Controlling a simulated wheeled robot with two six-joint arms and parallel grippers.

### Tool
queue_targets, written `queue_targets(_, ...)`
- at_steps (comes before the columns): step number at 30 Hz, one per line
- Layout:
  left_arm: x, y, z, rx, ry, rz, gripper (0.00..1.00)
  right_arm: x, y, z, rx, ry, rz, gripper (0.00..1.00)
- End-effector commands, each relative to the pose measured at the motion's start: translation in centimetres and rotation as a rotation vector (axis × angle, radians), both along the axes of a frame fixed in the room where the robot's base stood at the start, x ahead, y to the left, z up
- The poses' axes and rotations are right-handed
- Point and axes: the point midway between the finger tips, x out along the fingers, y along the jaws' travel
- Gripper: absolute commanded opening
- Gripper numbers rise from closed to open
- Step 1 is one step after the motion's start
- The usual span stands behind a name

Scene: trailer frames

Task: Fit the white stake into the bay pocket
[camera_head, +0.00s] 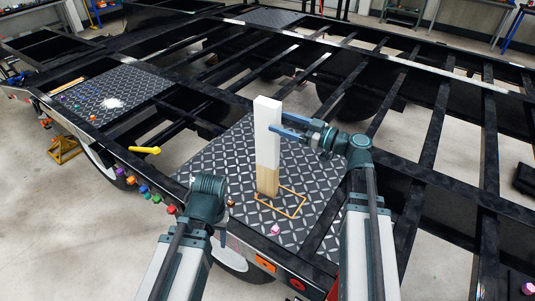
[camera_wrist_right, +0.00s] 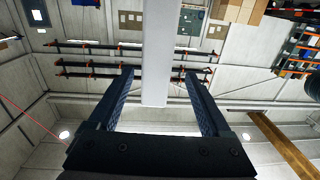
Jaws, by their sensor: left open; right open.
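The white stake (camera_head: 267,135), white above and bare wood at its lower end, stands upright on a dark diamond-patterned plate (camera_head: 225,160) in the head view. An orange rectangular outline (camera_head: 291,206) lies on the plate at its foot; whether this marks the bay pocket I cannot tell. My right gripper (camera_head: 288,127) is open at the stake's upper part, coming from the right. In the right wrist view the stake (camera_wrist_right: 160,50) shows between the open fingers (camera_wrist_right: 160,100), with gaps on both sides. My left gripper (camera_head: 205,200) is left of the stake, apart from it, its fingers hard to make out.
Black trailer rails and crossbars (camera_head: 440,120) with open gaps surround the plate. A yellow handle (camera_head: 145,150) and several coloured knobs (camera_head: 157,198) line the left edge. A pink piece (camera_head: 276,229) lies near the plate's front. Another patterned plate (camera_head: 115,92) is at the left.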

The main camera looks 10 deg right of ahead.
Motion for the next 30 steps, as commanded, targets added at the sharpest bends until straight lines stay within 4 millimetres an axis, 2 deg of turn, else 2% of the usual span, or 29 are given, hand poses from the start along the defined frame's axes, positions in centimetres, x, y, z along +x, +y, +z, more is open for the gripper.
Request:
queue_targets(11, 0.0, 0.0, 0.1, 0.000, 0.000, 0.000, 0.53, 0.9, 0.9, 0.1, 0.000, 0.000, 0.000, 0.82)
queue_targets(22, 0.0, 0.0, 0.3, 0.000, 0.000, 0.000, 0.53, 4.3, 4.0, 0.3, 0.000, 0.000, 0.002, 0.82)
queue_targets(29, 0.0, 0.0, 0.3, 0.000, 0.000, 0.000, 0.53, 4.4, 4.2, 0.3, 0.000, 0.000, -0.001, 0.82)
queue_targets(30, 0.0, 0.0, 0.3, 0.000, 0.000, 0.000, 0.53, 4.4, 4.2, 0.3, 0.000, 0.000, -0.001, 0.79)
